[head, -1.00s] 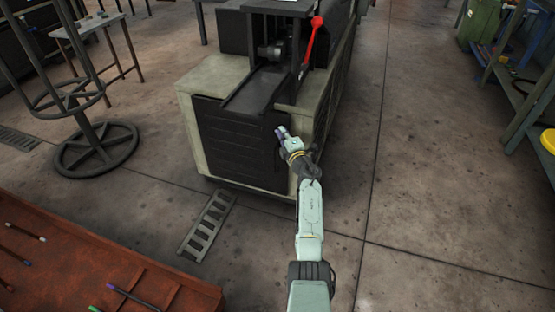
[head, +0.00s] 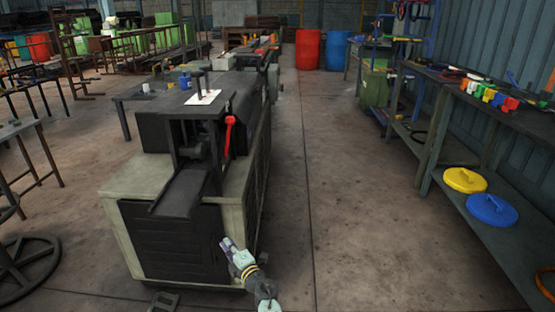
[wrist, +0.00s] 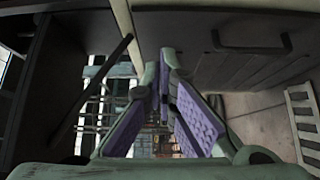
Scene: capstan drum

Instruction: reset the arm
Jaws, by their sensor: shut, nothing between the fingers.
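My gripper (head: 229,243) is low in the head view, in front of the right edge of the black front panel (head: 170,240) of a cream and black machine (head: 118,188). In the wrist view my gripper (wrist: 165,62) has its two purple-padded fingers drawn together at the tips, with nothing between them. I cannot tell whether it touches the machine. Most of my arm is below the head view's edge.
The machine has a red-handled lever (head: 230,122). A dark handle (wrist: 250,45) shows in the wrist view. At right a shelf bench holds a yellow lid (head: 464,181) and a blue lid (head: 492,209). The floor aisle (head: 340,190) is clear, with red (head: 308,50) and blue (head: 335,50) barrels beyond.

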